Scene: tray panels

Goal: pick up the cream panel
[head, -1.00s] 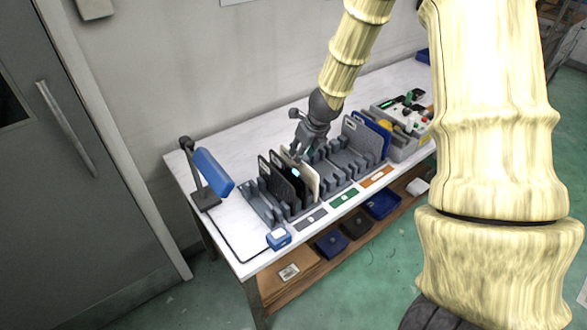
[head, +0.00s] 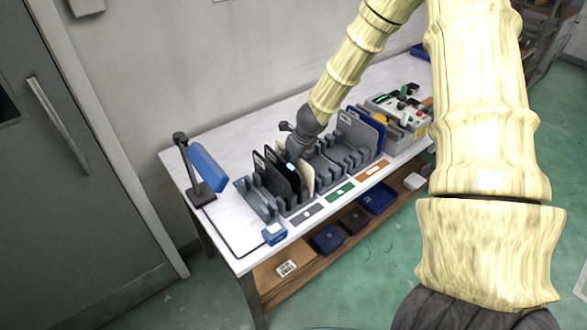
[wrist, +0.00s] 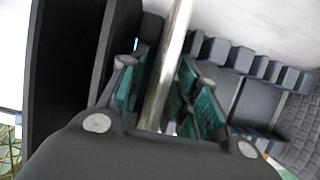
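The cream panel (head: 307,180) stands upright in a slot of the grey rack, just right of dark panels. My gripper (head: 296,158) is down at its top edge, and the panel partly hides the fingers in the head view. In the wrist view the panel (wrist: 166,75) shows edge-on between the teal finger pads of my gripper (wrist: 168,95). The pads lie on both sides of it, with narrow gaps visible, so the gripper looks open around it. The panel's lower part is hidden.
Dark panels (head: 273,178) stand close on the left; one fills the left of the wrist view. Grey rack slots (head: 338,158) to the right are empty. Grey and blue panels (head: 362,135) stand further right. A blue lamp (head: 208,167) stands at the table's left end.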

